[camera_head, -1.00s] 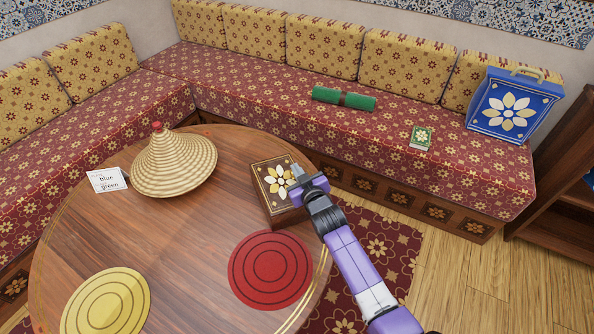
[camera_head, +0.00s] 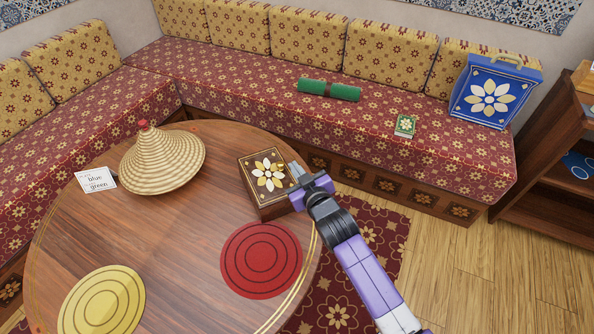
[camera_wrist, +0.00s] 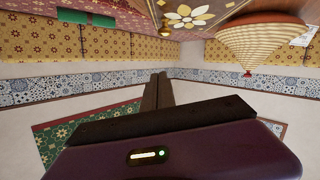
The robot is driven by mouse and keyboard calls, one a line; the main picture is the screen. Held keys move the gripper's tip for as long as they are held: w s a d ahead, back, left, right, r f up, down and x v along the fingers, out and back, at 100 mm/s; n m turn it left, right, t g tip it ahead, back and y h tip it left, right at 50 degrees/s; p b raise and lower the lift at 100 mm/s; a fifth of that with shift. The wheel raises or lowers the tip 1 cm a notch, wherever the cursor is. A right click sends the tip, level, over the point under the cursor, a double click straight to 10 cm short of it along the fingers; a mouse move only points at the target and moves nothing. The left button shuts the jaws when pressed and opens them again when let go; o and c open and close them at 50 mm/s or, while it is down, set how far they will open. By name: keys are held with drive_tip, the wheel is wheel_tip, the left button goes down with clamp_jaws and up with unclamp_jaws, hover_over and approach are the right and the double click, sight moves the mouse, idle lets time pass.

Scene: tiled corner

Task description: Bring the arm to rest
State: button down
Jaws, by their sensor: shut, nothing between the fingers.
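My gripper (camera_head: 295,172) is at the right edge of the round wooden table (camera_head: 150,235), close to a brown box with a flower on its lid (camera_head: 262,178). In the head view its fingertips overlap the box's right side; I cannot tell whether they touch it. The fingers are together with nothing between them. In the wrist view the shut fingers (camera_wrist: 158,90) point toward the wall, and the box (camera_wrist: 190,15) shows at the top. My purple and white arm reaches in from the lower right.
On the table are a woven cone lid (camera_head: 162,160), a card reading blue and green (camera_head: 96,181), a red mat (camera_head: 261,261) and a yellow mat (camera_head: 102,302). The bench holds a green roll (camera_head: 328,90), a small green book (camera_head: 405,126) and a blue case (camera_head: 492,97). A shelf (camera_head: 545,200) stands right.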

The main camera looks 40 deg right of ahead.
drive_tip(key=shift+s+a+r, duration=0.1)
drive_tip(key=shift+s, duration=0.25)
drive_tip(key=shift+r, duration=0.1)
drive_tip(key=s+a+r+t, duration=0.2)
drive_tip(key=s+a+r, duration=0.15)
drive_tip(key=r, duration=0.25)
drive_tip(key=s+a+r+y, duration=0.1)
drive_tip(key=s+a, duration=0.4)
drive_tip(key=s, duration=0.6)
drive_tip(key=s+a+r+n+g+y, duration=0.1)
drive_tip(key=s+a, duration=0.4)
drive_tip(key=s, duration=0.6)
drive_tip(key=s+a+r+y, duration=0.3)
drive_tip(key=s+a, duration=0.2)
drive_tip(key=s, duration=0.5)
drive_tip(key=shift+s+r, duration=0.15)
drive_tip(key=shift+s, duration=0.25)
